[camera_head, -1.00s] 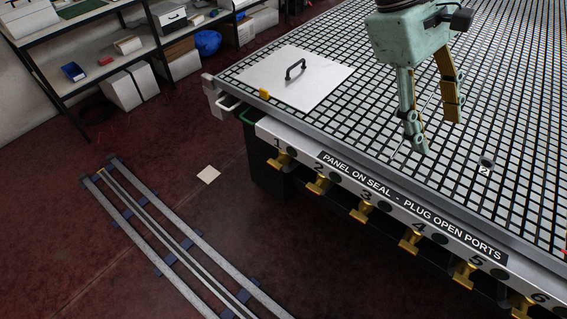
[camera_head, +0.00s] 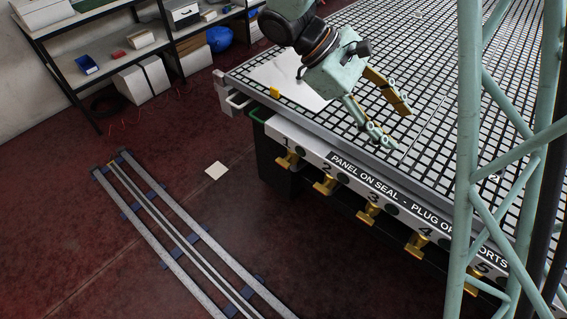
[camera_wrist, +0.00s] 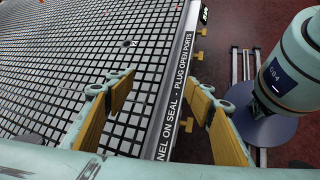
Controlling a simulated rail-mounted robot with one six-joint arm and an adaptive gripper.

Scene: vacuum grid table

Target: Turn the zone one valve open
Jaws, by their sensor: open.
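The zone one valve is a yellow T-shaped handle (camera_head: 287,160) under the number 1, at the left end of the table's front panel (camera_head: 315,149) in the head view. Several like handles follow to its right under higher numbers. My gripper (camera_head: 393,124) is open and empty above the grid table, to the right of valve one and higher than it. In the wrist view the open fingers (camera_wrist: 160,100) spread over the table's front edge, with nothing between them. Yellow handles (camera_wrist: 186,125) show there past the edge; I cannot tell which is number one.
A white panel (camera_head: 270,72) lies on the grid table (camera_head: 345,30), partly hidden by my arm. A small yellow block (camera_head: 275,91) sits at its corner. Floor rails (camera_head: 190,235) run front left. Shelves (camera_head: 110,50) stand at the back left. The floor before the valves is clear.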

